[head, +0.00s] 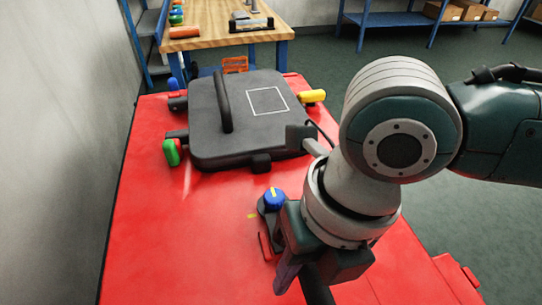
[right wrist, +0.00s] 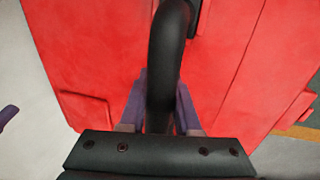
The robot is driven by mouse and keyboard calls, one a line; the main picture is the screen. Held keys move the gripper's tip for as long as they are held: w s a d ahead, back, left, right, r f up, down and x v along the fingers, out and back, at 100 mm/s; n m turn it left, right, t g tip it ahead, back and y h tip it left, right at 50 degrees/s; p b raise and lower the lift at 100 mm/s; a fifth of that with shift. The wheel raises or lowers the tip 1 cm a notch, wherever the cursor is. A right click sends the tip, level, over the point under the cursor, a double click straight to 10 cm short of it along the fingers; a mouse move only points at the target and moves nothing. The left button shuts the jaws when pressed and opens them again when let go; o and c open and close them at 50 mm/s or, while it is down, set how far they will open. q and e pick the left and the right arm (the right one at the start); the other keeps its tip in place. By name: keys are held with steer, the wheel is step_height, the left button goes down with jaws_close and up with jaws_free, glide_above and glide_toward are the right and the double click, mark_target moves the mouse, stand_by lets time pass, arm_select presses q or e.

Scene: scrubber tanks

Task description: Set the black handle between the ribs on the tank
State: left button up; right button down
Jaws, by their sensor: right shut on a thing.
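The black handle (right wrist: 165,60) is a thick, curved dark bar. In the right wrist view it stands between the two purple fingers of my right gripper (right wrist: 160,105), which is shut on it. In the head view my right gripper (head: 300,284) is low over the front of the red tank (head: 160,235), and a dark length of the handle (head: 318,288) shows beside it. The wrist partly hides the handle. I cannot clearly make out the ribs; a thin red raised edge (head: 265,247) lies left of the gripper. A purple tip (right wrist: 8,115), possibly my left gripper, shows at the left edge.
A black lid (head: 205,120) with its own upright bar lies on the tank behind. Green (head: 171,152), yellow (head: 312,96) and blue (head: 274,198) knobs sit around it. A wooden bench (head: 220,37) stands behind. The tank's left front is clear.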

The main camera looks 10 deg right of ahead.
arm_select(q)
steer(key=shift+f, duration=0.3)
arm_select(e)
steer(key=shift+f, duration=0.45)
arm_select(q)
steer(key=shift+d, duration=0.1)
steer(key=shift+f+b, duration=0.2)
steer(key=shift+b, duration=0.25)
arm_select(e)
steer(key=shift+f, duration=0.45)
arm_select(q)
steer(key=shift+r, duration=0.2)
arm_select(e)
steer(key=shift+r, duration=0.1)
steer(key=shift+c, duration=0.3)
jaws_free()
stand_by(0.4)
